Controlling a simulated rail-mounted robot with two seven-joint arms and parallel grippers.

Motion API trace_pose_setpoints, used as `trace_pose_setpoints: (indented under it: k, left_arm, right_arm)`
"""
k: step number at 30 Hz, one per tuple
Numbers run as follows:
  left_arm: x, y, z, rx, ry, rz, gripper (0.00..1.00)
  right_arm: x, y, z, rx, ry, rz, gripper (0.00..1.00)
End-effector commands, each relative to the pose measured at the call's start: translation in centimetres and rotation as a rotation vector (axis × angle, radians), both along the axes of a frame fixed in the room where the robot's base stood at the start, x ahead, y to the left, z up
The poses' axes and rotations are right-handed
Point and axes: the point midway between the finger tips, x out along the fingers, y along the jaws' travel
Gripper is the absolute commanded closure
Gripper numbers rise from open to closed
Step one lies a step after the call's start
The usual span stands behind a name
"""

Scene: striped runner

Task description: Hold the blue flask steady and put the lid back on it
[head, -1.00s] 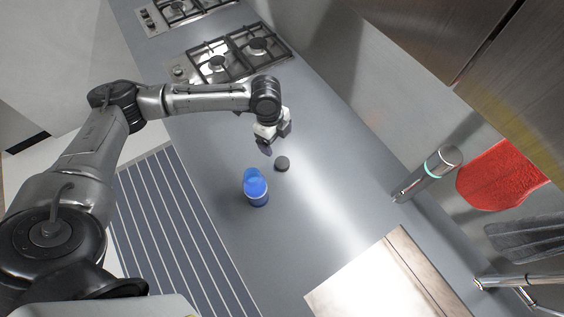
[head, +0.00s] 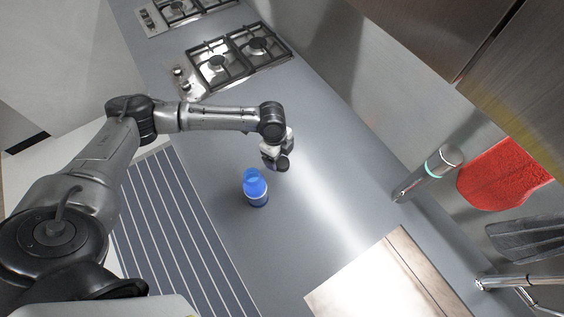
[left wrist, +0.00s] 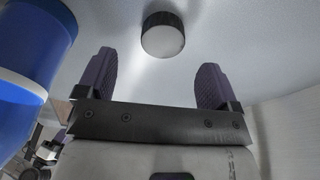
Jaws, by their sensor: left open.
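The blue flask (head: 256,190) stands upright on the grey counter, its top without a lid. It also shows large at the left edge of the left wrist view (left wrist: 28,70). The dark round lid (head: 283,164) lies on the counter a little behind and right of the flask. In the left wrist view the lid (left wrist: 163,36) shows a ribbed dark side and a pale face, just beyond the fingertips and between their lines. My left gripper (left wrist: 155,72) is open and empty; in the head view it (head: 274,163) is at the lid, partly overlapping it. My right gripper is not in view.
A gas hob (head: 235,58) is at the back. A steel cylinder with a teal band (head: 428,173) is on the right, near a red cloth (head: 500,172). A pale board (head: 385,275) lies at front right. A striped runner (head: 180,240) is at left.

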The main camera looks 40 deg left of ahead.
Motion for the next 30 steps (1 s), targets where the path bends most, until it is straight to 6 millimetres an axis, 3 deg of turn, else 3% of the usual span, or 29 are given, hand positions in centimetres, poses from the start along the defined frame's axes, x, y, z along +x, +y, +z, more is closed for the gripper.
trace_pose_setpoints:
  k: [5,16,30]
  left_arm:
    - [0.0,-0.1,-0.5,0.0,0.002,0.0,0.14]
    - [0.4,-0.5,-4.7,0.0,0.001,0.0,0.14]
    - [0.4,-0.5,-5.2,0.001,0.001,0.0,0.15]
  right_arm:
    - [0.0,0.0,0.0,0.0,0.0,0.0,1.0]
    - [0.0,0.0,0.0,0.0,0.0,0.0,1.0]
    - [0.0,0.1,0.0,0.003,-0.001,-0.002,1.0]
